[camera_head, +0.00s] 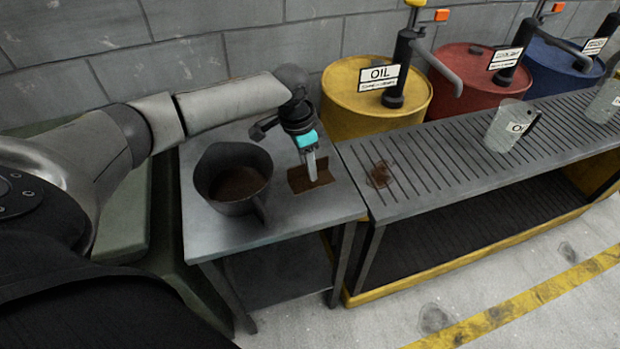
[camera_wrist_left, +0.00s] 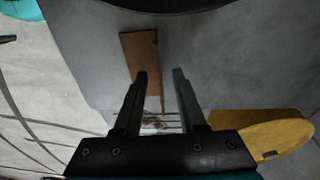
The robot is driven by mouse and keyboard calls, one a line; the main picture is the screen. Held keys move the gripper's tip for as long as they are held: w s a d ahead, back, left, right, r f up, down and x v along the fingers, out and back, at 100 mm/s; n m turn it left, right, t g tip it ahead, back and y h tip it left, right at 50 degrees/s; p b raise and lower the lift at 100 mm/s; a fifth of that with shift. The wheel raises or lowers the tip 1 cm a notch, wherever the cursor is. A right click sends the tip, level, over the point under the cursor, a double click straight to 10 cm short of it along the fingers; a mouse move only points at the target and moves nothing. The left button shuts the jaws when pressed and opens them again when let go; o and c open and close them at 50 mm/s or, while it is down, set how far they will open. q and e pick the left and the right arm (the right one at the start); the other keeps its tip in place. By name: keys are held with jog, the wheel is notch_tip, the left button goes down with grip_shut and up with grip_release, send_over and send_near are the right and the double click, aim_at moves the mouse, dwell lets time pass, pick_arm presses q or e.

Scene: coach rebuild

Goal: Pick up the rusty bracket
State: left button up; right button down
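A small rust-brown piece (camera_head: 380,174), which looks like the rusty bracket, lies on the left end of the slatted bench top. In the left wrist view a rusty patch (camera_wrist_left: 154,122) shows small beyond the gap between the fingers. My left gripper (camera_head: 313,165) points down over the small grey table, left of the bracket and apart from it. In the left wrist view the fingers (camera_wrist_left: 160,82) stand apart with nothing held between them. A flat brown rectangle (camera_head: 302,184) lies on the table under the gripper and also shows in the left wrist view (camera_wrist_left: 141,60). My right gripper is not in view.
A dark pot (camera_head: 225,200) stands on the small table (camera_head: 270,228) left of the gripper. The slatted bench (camera_head: 440,165) carries clear jugs (camera_head: 505,130) at the right. Yellow (camera_head: 350,110), red (camera_head: 470,90) and blue (camera_head: 545,70) drums with pumps stand behind.

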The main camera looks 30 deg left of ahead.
pick_arm(q)
grip_shut()
dwell(0.5)
dwell(0.9)
